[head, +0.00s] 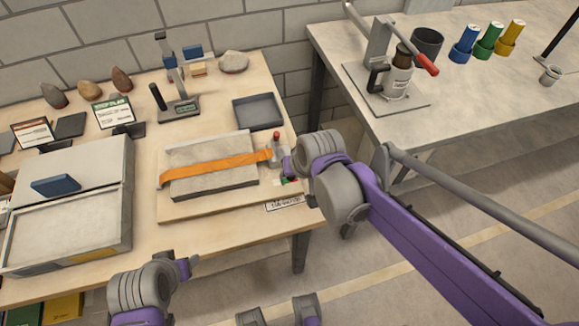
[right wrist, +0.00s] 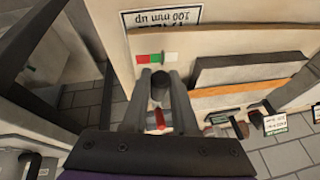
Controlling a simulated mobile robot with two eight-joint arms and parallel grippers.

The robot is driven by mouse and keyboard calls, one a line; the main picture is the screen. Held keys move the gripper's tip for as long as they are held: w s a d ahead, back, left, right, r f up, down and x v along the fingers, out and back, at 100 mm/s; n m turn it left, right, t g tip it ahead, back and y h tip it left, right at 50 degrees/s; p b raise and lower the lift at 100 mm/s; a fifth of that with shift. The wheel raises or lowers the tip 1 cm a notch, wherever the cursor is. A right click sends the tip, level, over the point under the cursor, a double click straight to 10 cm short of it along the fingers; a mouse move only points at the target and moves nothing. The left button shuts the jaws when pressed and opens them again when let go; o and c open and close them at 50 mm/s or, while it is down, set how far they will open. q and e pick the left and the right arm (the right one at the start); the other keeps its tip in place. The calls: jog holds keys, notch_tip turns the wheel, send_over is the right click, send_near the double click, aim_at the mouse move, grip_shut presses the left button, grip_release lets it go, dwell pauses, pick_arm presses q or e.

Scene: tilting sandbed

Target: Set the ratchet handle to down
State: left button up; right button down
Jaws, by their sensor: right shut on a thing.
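The ratchet (head: 279,157) sits at the right end of an orange strap (head: 215,168) that crosses a grey slab on a wooden board. Its handle stands up with a red tip (head: 277,136) in the head view. My right gripper (head: 287,166) is at the ratchet, shut on the handle. The right wrist view shows a dark rounded part between the two fingers (right wrist: 163,88), with red (right wrist: 160,118) just below; the fingers hide part of the ratchet. My left gripper (head: 187,267) is off the table's front edge, away from the ratchet; its jaw opening is unclear.
A green, red and white marker strip (right wrist: 157,57) and a printed label (head: 284,204) lie near the ratchet. A dark tray (head: 258,111) is behind the board. A large grey box (head: 125,220) stands left. A second table (head: 460,60) is at the right.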

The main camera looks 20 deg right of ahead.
jog(key=shift+s+f+t+b, duration=0.25)
jog(key=shift+f+t+b, duration=0.15)
jog(key=shift+f+t, duration=0.5)
jog(key=shift+s+f, duration=0.1)
jog(key=c, duration=0.7)
grip_release()
jog(key=p+v, duration=0.2)
jog(key=v, duration=0.8)
jog(key=shift+s+r, duration=0.15)
jog(key=shift+r, duration=0.2)
